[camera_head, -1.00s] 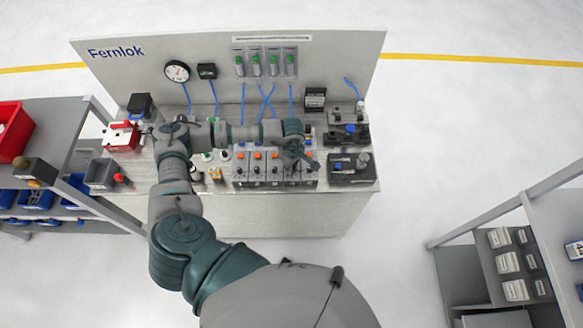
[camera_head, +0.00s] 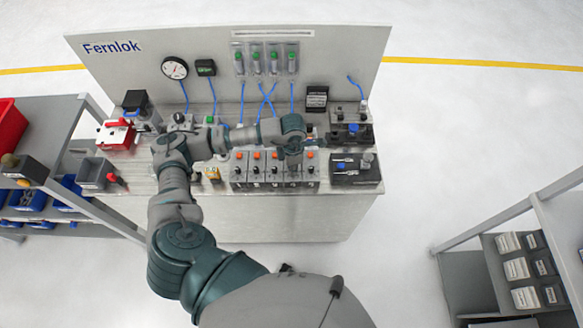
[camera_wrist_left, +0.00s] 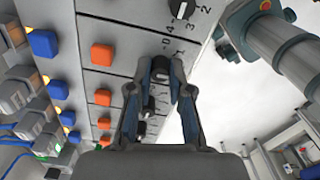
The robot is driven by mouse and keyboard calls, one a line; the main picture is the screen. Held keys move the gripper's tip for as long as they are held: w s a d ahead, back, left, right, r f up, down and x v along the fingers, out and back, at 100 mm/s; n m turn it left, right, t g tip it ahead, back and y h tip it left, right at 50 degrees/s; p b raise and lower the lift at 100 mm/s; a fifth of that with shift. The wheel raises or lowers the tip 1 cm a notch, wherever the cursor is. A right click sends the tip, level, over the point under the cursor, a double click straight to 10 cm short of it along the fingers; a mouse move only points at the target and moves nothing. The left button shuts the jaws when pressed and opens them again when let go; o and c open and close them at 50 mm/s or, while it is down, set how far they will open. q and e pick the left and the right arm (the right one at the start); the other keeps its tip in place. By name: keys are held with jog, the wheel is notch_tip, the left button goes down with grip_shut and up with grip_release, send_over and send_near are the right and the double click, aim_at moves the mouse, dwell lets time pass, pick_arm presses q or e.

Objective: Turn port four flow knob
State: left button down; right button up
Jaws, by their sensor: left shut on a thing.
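A row of grey port boxes (camera_head: 257,182) with orange buttons and dark knobs stands along the bench front. My left gripper (camera_head: 291,160) is above the fourth box from the left. In the left wrist view, its fingers (camera_wrist_left: 162,75) are shut on a dark flow knob (camera_wrist_left: 176,63) beside a printed number scale. A neighbouring knob (camera_wrist_left: 182,10) with a white pointer line shows at the top. My right gripper is not in view.
A back panel (camera_head: 340,60) carries a round gauge (camera_head: 174,68), flow tubes (camera_head: 265,58) and blue hoses. Black devices (camera_head: 355,168) stand right of the boxes. Shelves flank the bench, with floor between.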

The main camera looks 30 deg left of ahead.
pick_arm(q)
jog(key=n+b, duration=0.1)
jog(key=n, duration=0.3)
jog(key=shift+w+d+n, duration=0.1)
jog(key=shift+n, duration=0.2)
jog(key=shift+w+r+n, duration=0.1)
jog(key=shift+r+n, duration=0.05)
jog(key=shift+n, duration=1.75)
jog(key=c, duration=1.2)
grip_release()
jog(key=shift+w, duration=0.1)
jog(key=shift+o, duration=0.6)
notch_tip(320, 180, up, 12)
jog(key=shift+f, duration=0.2)
